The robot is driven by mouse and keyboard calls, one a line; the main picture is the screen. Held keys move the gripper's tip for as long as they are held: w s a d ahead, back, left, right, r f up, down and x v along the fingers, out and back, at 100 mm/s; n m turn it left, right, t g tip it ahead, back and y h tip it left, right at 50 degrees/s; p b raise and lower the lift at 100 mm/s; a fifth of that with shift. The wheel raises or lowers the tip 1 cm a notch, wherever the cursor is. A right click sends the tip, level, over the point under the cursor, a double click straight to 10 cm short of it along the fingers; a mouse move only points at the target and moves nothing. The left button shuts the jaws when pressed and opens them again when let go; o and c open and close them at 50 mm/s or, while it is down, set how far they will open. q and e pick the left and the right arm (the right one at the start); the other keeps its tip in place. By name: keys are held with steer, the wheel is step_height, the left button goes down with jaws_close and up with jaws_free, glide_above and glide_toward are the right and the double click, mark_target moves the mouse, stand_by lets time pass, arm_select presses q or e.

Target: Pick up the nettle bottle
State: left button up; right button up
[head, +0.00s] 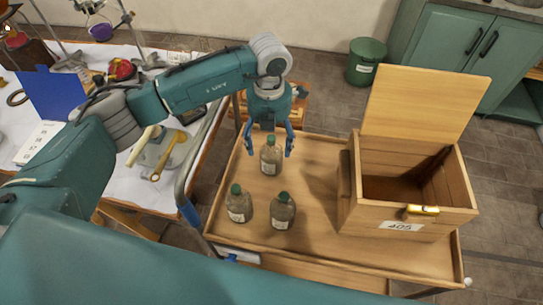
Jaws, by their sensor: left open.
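Three clear bottles with green caps and white labels stand upright on a wooden cart top (315,160). One is the back bottle (271,160), one the front left bottle (238,207) and one the front right bottle (282,214). The labels are too small to read, so I cannot tell which is the nettle bottle. My left gripper (270,151) points down over the back bottle, with its open blue fingers on either side of it. I cannot tell whether they touch the glass. My right gripper is out of view.
An open wooden crate (365,202) marked 405, lid raised, stands on the cart's right. A cluttered white table (80,135) is at left. A green bin (365,62) and green cabinets (450,45) stand behind. The cart is clear between bottles and crate.

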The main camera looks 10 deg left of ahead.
mark_target(271, 151)
arm_select(q)
steer(key=f+p, duration=0.1)
steer(key=f, duration=0.3)
steer(key=shift+w+d+p, duration=0.2)
steer(key=shift+p, duration=0.15)
steer(key=shift+s+f, duration=0.1)
steer(key=shift+f, duration=0.3)
steer(key=c, duration=1.6)
